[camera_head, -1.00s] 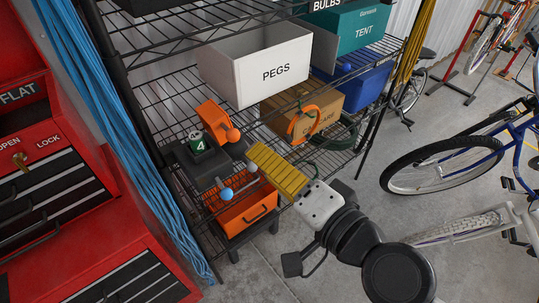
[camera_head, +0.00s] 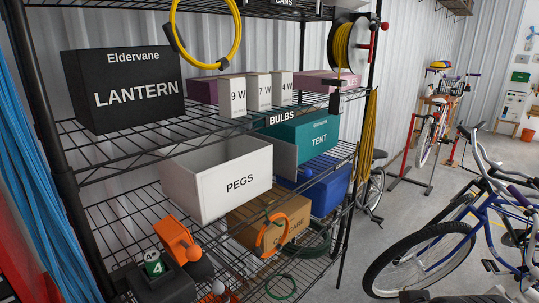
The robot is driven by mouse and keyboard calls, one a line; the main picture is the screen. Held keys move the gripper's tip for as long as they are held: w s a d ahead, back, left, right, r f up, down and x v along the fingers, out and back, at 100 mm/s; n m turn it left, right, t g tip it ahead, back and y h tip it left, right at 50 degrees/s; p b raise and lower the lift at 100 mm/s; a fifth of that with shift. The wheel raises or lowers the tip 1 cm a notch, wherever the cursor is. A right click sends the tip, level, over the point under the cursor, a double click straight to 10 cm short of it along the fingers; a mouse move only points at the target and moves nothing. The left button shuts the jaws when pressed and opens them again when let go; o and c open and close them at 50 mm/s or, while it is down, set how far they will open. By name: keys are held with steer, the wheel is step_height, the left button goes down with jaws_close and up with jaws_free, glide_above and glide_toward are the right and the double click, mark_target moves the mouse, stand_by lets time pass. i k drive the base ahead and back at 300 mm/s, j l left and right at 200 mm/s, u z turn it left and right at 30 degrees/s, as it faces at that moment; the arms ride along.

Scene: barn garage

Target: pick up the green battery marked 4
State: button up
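The green battery marked 4 (camera_head: 154,264) is upright at the lower left of the head view. It has a white 4 on its side and a grey top. It stands on or in a dark grey box-like thing (camera_head: 160,288) on the wire shelf; I cannot tell which. An orange object (camera_head: 176,238) is just to its right. My gripper is not in view now. Only dark and pale parts, perhaps of my arm, show at the bottom right edge.
A white PEGS bin (camera_head: 185,190), a cardboard box (camera_head: 240,220), a blue bin (camera_head: 328,192) and a teal TENT box (camera_head: 300,148) fill the shelves. A black LANTERN box (camera_head: 85,95) sits above. Bicycles (camera_head: 425,250) stand right; blue cords (camera_head: 40,200) hang left.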

mark_target(153, 259)
steer(key=u, duration=1.35)
steer(key=j, duration=0.25)
